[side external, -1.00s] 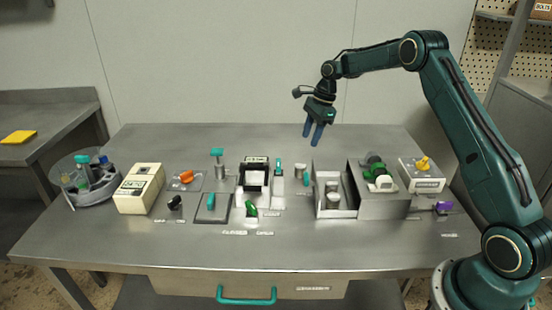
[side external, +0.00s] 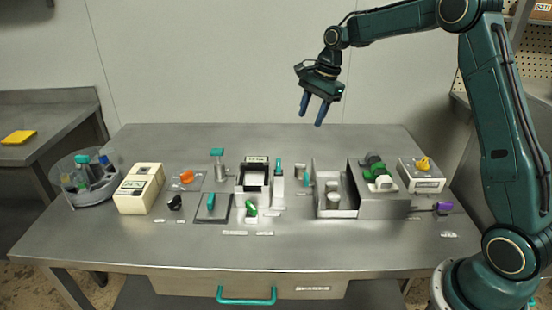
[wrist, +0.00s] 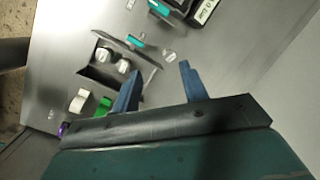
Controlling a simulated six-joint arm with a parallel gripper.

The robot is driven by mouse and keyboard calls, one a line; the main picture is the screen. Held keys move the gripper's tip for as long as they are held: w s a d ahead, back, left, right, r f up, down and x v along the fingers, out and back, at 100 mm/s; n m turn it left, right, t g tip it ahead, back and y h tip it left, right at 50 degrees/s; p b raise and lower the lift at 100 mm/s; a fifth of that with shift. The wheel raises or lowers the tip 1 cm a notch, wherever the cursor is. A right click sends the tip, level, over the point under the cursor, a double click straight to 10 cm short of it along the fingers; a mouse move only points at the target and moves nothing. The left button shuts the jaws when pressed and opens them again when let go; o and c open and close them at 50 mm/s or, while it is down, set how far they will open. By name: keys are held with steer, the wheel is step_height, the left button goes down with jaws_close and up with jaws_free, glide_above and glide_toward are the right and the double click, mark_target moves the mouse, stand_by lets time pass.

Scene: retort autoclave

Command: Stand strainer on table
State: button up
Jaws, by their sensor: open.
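My gripper (side external: 311,118) is open and empty, high above the back middle of the metal table (side external: 360,255). Its two blue fingers also show apart in the wrist view (wrist: 160,70). No thing can be surely told as the strainer. A small grey cup-like piece (side external: 300,171) with a teal handle (side external: 306,180) beside it stands on the table below and may be it. A teal handle on a thin panel also shows in the wrist view (wrist: 135,41), beyond the fingers.
An open metal box (side external: 351,205) with pale round jars (side external: 333,198) stands right of the middle. A cream box (side external: 138,190) and round carousel (side external: 92,197) stand left. The table's front strip is clear.

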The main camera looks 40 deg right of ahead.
steer(key=s+a+r+n+t+h, duration=0.1)
steer(key=s+a+r+n, duration=0.45)
steer(key=s, duration=0.25)
steer(key=s+a+r+n+t, duration=0.1)
steer(key=s+a+r+n, duration=0.3)
steer(key=s+r, duration=0.3)
steer(key=s+a+f+n, duration=0.1)
steer(key=s+n, duration=0.3)
steer(key=s, duration=0.5)
steer(key=s+a+f+n+t+h, duration=0.1)
steer(key=s+f+n, duration=0.2)
steer(key=s, duration=0.7)
steer(key=shift+a+f+n+t, duration=0.2)
steer(key=shift+n+t, duration=0.1)
steer(key=shift+n, duration=0.45)
